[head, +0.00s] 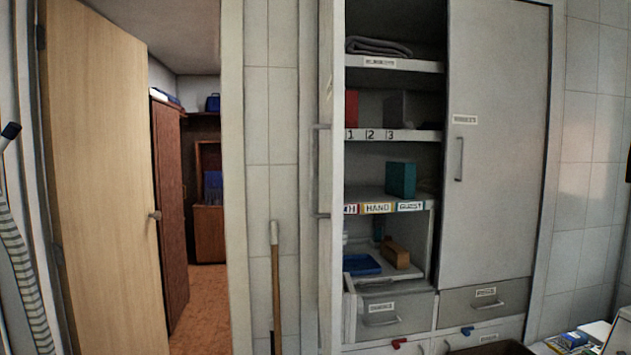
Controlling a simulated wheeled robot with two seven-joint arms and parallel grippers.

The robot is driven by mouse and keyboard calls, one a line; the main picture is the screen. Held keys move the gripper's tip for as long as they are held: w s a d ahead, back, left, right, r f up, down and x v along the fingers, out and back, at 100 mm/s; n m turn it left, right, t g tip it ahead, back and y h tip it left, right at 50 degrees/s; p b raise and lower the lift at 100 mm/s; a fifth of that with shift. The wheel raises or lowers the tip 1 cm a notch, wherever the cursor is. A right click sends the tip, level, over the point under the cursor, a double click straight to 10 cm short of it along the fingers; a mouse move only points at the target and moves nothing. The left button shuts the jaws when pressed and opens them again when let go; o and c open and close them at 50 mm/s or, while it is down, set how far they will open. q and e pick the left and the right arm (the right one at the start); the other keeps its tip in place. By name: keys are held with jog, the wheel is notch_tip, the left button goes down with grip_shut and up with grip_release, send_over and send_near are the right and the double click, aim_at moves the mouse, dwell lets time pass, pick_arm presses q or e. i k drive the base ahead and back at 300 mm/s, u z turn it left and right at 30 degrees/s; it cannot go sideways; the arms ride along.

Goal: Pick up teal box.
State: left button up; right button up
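A teal box (401,180) stands upright on a middle shelf (370,195) of the grey cabinet. It is above the colored shelf labels, near the sliding door's edge. Neither of my grippers shows in the head view, and nothing is seen touching the box.
A grey sliding door (500,140) covers the cabinet's right half. A red box (351,108) and a dark box stand one shelf up. A blue tray (361,264) and a brown block (396,254) sit below. A wooden stick (276,290) leans left. Items crowd the lower right.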

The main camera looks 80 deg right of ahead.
aim_at(400, 176)
jog(key=u, duration=0.4)
jog(key=k, duration=1.4)
jog(key=z, duration=2.15)
jog(key=i, duration=1.7)
